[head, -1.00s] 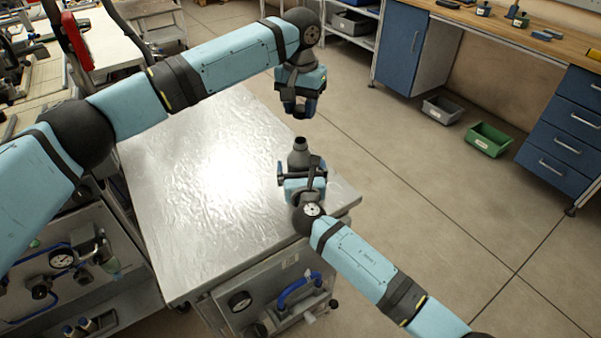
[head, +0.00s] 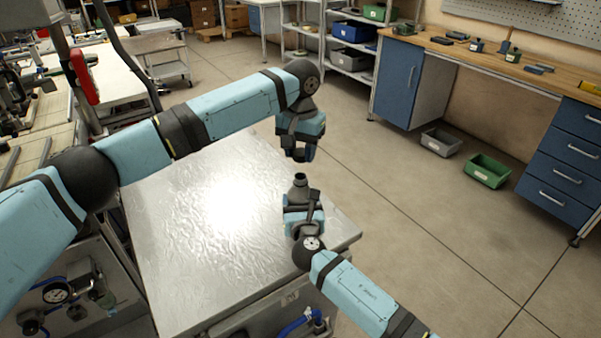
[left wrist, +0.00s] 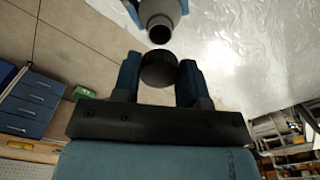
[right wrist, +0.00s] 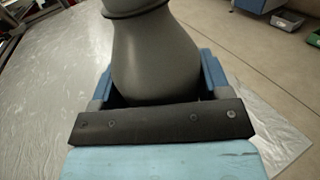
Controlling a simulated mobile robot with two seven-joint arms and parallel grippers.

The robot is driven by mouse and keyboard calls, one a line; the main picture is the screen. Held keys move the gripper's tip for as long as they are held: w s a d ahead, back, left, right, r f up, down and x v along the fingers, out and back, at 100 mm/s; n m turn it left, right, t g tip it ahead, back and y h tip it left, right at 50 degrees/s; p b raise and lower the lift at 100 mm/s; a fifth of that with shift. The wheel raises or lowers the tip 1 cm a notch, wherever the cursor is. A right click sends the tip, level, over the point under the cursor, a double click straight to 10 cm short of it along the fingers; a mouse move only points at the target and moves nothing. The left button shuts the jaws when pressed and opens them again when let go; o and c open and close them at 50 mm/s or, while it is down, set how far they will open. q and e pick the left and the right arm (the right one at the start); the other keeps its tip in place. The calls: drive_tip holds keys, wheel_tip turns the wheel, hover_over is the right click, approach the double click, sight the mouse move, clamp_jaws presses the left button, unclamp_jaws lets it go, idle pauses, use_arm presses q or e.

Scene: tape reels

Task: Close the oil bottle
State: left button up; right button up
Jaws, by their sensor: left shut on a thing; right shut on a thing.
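The grey oil bottle (head: 299,188) stands upright in my right gripper (head: 303,203), near the right part of the metal table. Its round neck is open at the top. In the right wrist view the bottle's body (right wrist: 153,55) fills the space between the fingers. My left gripper (head: 299,153) points down above the bottle. In the left wrist view it is shut on a dark round cap (left wrist: 158,70). The open bottle mouth (left wrist: 159,33) shows just beyond the cap, with a gap between them. The cap is hard to make out in the head view.
The shiny metal table (head: 200,230) is otherwise bare. A workbench with blue drawers (head: 565,150) stands at the right, with a grey bin (head: 441,142) and a green bin (head: 487,170) on the floor. Shelves stand at the back.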

sight(300, 177)
use_arm(q)
drive_tip(key=shift+f, duration=1.65)
drive_tip(key=shift+f, duration=0.9)
drive_tip(key=shift+f, duration=0.5)
